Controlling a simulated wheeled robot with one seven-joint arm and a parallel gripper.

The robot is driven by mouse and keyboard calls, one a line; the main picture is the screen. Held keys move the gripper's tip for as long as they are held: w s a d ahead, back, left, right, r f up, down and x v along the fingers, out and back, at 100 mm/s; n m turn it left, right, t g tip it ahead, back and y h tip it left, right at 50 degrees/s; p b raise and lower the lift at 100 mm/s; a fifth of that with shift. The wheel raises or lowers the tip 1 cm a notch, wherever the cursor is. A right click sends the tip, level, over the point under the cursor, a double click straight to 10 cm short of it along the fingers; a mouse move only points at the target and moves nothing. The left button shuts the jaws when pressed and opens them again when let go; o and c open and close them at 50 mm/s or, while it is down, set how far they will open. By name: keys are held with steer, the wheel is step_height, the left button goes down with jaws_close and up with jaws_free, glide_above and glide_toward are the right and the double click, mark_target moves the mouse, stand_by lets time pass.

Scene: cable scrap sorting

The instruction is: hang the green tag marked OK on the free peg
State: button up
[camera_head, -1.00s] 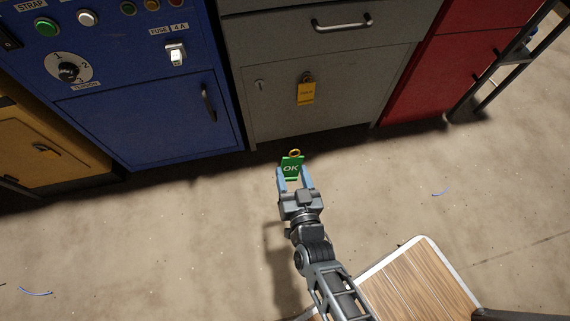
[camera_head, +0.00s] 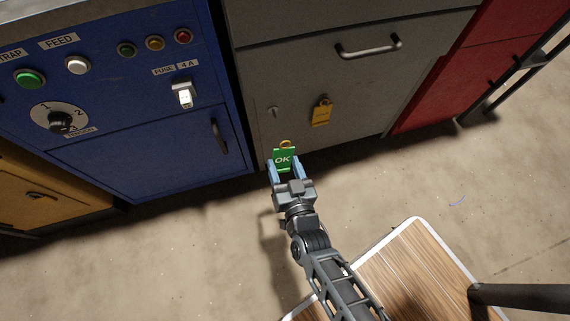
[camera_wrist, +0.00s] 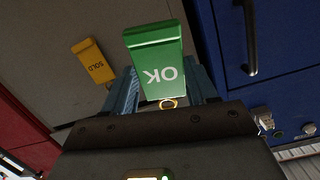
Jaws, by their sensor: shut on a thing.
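The green OK tag (camera_head: 283,160) with a brass ring (camera_head: 286,144) at its top is between the blue fingers of my gripper (camera_head: 285,171), which is shut on it. In the wrist view the tag (camera_wrist: 155,62) appears upside down between the fingers. The free peg (camera_head: 274,111) sticks out of the grey cabinet door (camera_head: 340,75), up and left of the tag in the head view. The held tag is apart from the free peg.
A blue cabinet (camera_head: 150,130) with buttons and a dial stands left of the grey one. A red cabinet (camera_head: 470,70) stands to the right. A wooden-topped surface (camera_head: 410,275) is at the lower right. The floor in front is mostly clear.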

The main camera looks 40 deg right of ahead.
mark_target(281, 161)
steer(key=shift+b+x, duration=2.35)
steer(key=shift+x, duration=2.75)
steer(key=shift+f, duration=0.1)
steer(key=o, duration=1.1)
steer(key=shift+a, duration=0.15)
steer(key=p+v, duration=0.2)
steer(key=v, duration=0.4)
steer(key=shift+s+a, duration=0.1)
steer(key=shift+s, duration=0.05)
steer(key=shift+s+a+r, duration=0.1)
steer(key=shift+s+r, duration=0.1)
steer(key=shift+s, duration=0.45)
